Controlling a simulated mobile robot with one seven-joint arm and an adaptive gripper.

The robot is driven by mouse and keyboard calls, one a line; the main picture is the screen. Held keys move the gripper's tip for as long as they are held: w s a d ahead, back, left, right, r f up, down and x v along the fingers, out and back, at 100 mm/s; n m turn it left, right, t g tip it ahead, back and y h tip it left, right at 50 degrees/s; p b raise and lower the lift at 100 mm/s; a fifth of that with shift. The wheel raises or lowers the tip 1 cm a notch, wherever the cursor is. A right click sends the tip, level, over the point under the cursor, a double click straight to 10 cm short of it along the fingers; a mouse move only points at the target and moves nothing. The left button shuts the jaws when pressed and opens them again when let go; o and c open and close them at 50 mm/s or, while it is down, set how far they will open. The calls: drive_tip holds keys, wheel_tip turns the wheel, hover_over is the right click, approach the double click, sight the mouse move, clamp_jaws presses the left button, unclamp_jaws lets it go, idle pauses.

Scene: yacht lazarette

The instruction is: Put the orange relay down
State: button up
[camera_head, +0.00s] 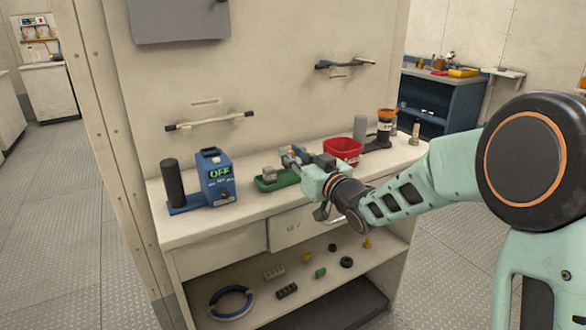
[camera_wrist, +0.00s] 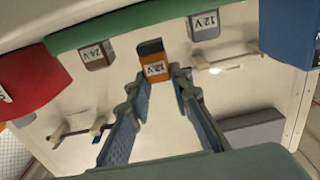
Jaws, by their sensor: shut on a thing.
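My gripper (camera_wrist: 157,80) is shut on the orange relay (camera_wrist: 154,68), which has a dark end and a "12 V" label. In the head view my gripper (camera_head: 291,158) is over the counter, by the green tray (camera_head: 263,187); the orange relay cannot be made out there. In the wrist view the tray's green edge (camera_wrist: 130,24) runs along the top, behind the relay. A grey relay labelled "24 V" (camera_wrist: 96,54) and a grey one labelled "12 V" (camera_wrist: 205,26) show on either side of the held relay. I cannot tell whether the held relay touches anything.
A blue box with an "OFF" display (camera_head: 216,178) and a black cylinder (camera_head: 173,184) stand left of the tray. A red bin (camera_head: 343,149) and an orange-and-black jar (camera_head: 386,122) stand to the right. A wall handle (camera_head: 210,121) is above. Small parts lie on the lower shelf.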

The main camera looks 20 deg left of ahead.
wheel_tip(320, 180, down, 4)
drive_tip(key=shift+r+b, duration=0.25)
drive_tip(key=shift+b, duration=0.65)
drive_tip(key=shift+r, duration=0.1)
drive_tip(key=o, duration=0.7)
drive_tip(key=shift+r, duration=0.1)
drive_tip(key=p+v, duration=0.1)
drive_tip(key=v, duration=1.1)
